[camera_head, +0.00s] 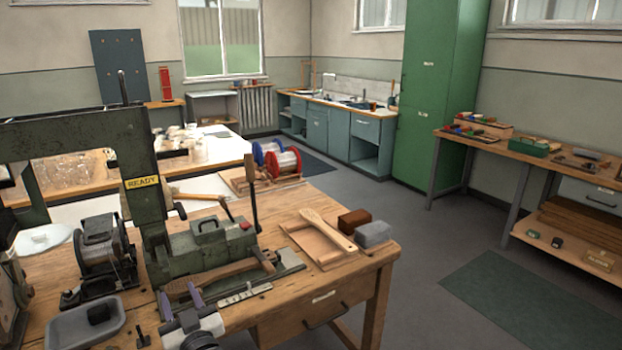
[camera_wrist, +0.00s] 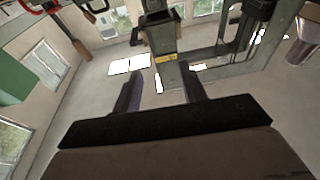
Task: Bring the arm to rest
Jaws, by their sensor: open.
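My gripper (camera_head: 180,290) is at the bottom of the head view, over the front of the workbench (camera_head: 283,300). Its two purple-grey fingers stand apart with nothing between them. In the wrist view the fingers of my gripper (camera_wrist: 160,75) are also apart and empty. The green tufting machine (camera_head: 148,190) with a yellow READY label stands just behind my gripper. It also shows beyond the fingers in the wrist view (camera_wrist: 163,35). A wooden brush body (camera_head: 222,277) lies at the machine's base, close to the fingers in the picture; I cannot tell the exact gap.
A grey tray (camera_head: 86,322) lies left of my gripper. A dark motor unit (camera_head: 103,255) stands behind the tray. A wooden paddle (camera_head: 328,230), a brown block (camera_head: 354,221) and a grey block (camera_head: 373,234) lie at the bench's right.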

